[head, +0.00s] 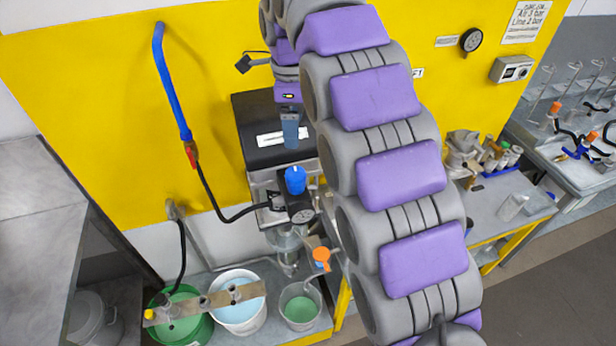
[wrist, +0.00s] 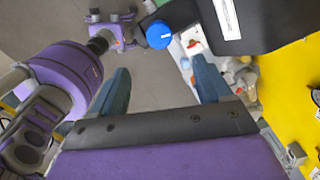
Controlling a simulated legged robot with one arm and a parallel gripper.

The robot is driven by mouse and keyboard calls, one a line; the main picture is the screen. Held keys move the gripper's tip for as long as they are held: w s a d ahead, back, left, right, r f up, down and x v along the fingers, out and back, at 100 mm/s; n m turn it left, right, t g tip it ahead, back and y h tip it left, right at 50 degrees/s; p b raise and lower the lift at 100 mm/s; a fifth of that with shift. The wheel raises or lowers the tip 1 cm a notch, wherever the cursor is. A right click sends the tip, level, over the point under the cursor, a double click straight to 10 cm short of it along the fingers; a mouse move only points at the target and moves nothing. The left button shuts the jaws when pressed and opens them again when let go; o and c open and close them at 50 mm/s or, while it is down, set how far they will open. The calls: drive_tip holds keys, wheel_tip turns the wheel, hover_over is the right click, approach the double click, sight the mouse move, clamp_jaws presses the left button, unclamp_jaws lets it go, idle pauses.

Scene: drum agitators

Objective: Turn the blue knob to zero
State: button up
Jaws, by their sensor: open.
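The blue knob (head: 295,180) sits on the front of a machine with a black top, above a round gauge (head: 302,215). In the wrist view the blue knob (wrist: 159,34) shows a small white mark and lies beyond my fingertips, between their lines. My gripper (head: 291,143) is above the knob in the head view, pointing down, with a visible gap between them. In the wrist view my gripper's (wrist: 160,74) two blue-grey fingers are spread wide with nothing between them. The knob's dial scale is not legible.
The black machine top (head: 262,112) is close beside my gripper. A blue pipe (head: 171,80) with a red-handled valve and black hose is left. The yellow wall (head: 90,110) stands behind.

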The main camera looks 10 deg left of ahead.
sight(295, 173)
wheel_tip(295, 173, down, 17)
drive_tip(key=shift+r+b, duration=0.1)
drive_tip(key=shift+b, duration=0.45)
idle(0.3)
drive_tip(key=c, duration=1)
